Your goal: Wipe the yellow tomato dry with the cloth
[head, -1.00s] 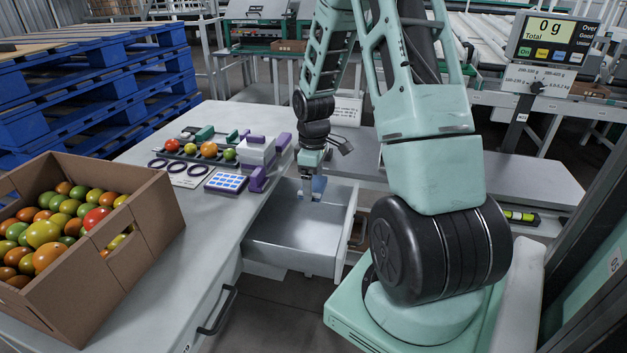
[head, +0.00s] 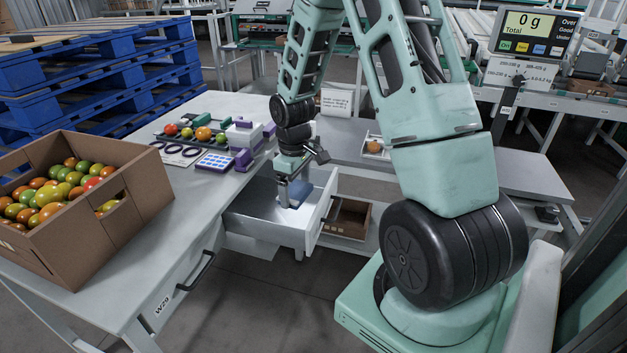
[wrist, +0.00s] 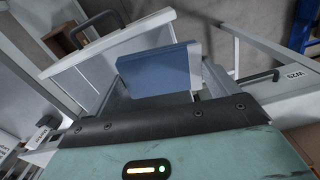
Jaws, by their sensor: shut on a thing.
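My gripper (head: 287,192) is low over the open drawer (head: 262,218) at the end of the workbench, shut on a folded blue cloth (head: 299,194). In the wrist view the cloth (wrist: 158,72) stands as a flat blue slab beyond the gripper's dark edge. The fingertips are mostly hidden. A row of tomatoes sits on a dark holder on the bench; a small yellowish-green one (head: 186,132) is between a red one (head: 170,130) and an orange one (head: 203,134).
A cardboard box (head: 130,205) of mixed tomatoes stands on the left of the bench. Dark rings, a blue-and-white pad (head: 215,161) and a white-and-purple device (head: 245,135) lie near the row. An orange tomato (head: 374,146) sits on a tray behind. The scale display (head: 537,33) reads 0 g.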

